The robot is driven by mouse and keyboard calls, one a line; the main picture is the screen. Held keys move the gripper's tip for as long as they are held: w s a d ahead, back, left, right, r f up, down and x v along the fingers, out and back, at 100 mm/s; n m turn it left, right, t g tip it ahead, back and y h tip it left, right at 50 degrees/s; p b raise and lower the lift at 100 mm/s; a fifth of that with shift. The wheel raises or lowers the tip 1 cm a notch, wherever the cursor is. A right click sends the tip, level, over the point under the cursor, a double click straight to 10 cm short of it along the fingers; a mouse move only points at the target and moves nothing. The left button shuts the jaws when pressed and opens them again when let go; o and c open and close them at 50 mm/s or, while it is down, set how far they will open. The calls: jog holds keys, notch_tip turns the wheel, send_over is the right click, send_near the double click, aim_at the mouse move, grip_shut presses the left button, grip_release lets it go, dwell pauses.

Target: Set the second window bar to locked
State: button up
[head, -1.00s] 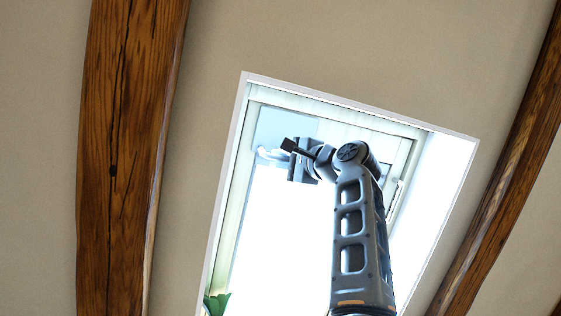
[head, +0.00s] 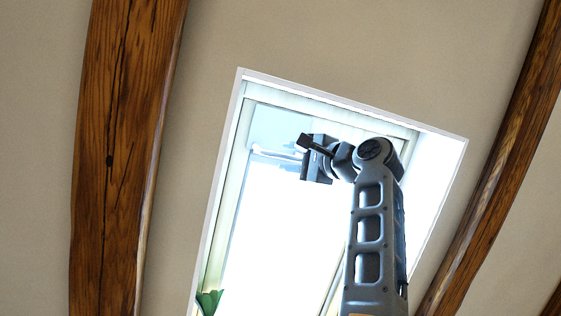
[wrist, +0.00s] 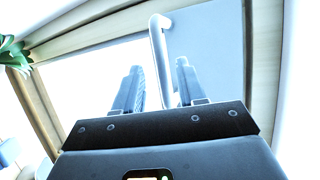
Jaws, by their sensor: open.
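The window (head: 270,230) is set in the sloped ceiling, with very bright glass. A pale window bar (head: 272,154) runs across near its top, left of my gripper (head: 308,160). In the wrist view a pale bar (wrist: 157,50) with a bent end appears between the two fingers of my gripper (wrist: 159,80). The fingers are apart, and I cannot tell whether either touches the bar. My gripper and arm hide part of the window's upper right. I cannot tell which of the window's bars this is, or its lock setting.
Wooden beams run down the left (head: 125,150) and right (head: 500,180) of the window. A green plant (head: 209,302) shows at the window's lower left. The white window frame (head: 350,104) borders the opening.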

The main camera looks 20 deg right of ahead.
jog(key=shift+v, duration=1)
jog(key=shift+f, duration=0.1)
